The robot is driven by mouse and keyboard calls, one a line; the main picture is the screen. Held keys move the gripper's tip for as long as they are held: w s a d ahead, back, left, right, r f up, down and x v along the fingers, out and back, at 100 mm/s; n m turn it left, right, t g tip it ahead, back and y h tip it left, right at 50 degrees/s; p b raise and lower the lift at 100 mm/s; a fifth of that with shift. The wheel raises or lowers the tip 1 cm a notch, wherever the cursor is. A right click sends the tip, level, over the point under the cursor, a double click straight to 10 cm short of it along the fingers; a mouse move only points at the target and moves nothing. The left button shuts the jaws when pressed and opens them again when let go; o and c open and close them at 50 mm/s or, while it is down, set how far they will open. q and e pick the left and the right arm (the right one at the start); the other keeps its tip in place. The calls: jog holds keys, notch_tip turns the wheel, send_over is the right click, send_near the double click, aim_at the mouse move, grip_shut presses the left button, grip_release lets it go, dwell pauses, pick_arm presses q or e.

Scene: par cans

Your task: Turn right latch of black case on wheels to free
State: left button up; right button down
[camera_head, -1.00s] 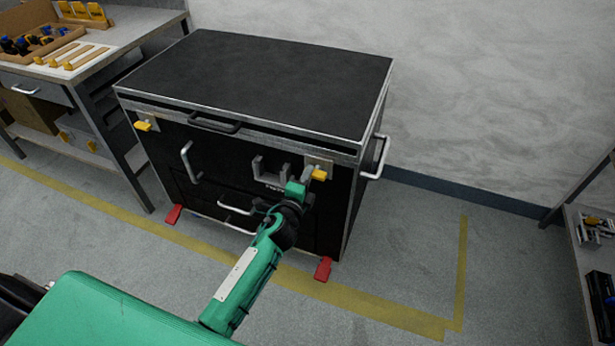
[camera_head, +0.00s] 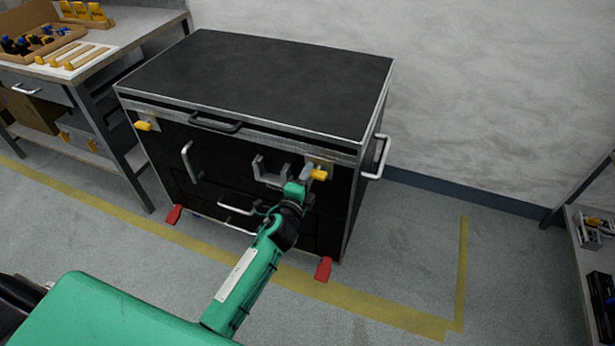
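The black case (camera_head: 255,85) with metal edges stands against the wall, its lid down. Its right latch (camera_head: 319,175) has a yellow handle on a pale plate, and the handle points to the right. The left latch (camera_head: 144,126) is also yellow and sits at the front's left end. My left gripper (camera_head: 306,173) is at the right latch, its grey fingers touching or just beside the left end of the yellow handle. The green wrist hides part of the fingers, so their opening cannot be made out. My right gripper is out of view.
Red foot pedals (camera_head: 323,269) stick out at the case's lower front. A workbench (camera_head: 128,42) with trays stands close on the left. A shelf (camera_head: 575,250) stands at the right edge. The floor between case and shelf is clear, with yellow tape lines.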

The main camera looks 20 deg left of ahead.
pick_arm(q)
jog(key=s, duration=1.3)
jog(key=shift+s+a, duration=0.25)
jog(key=shift+s, duration=0.15)
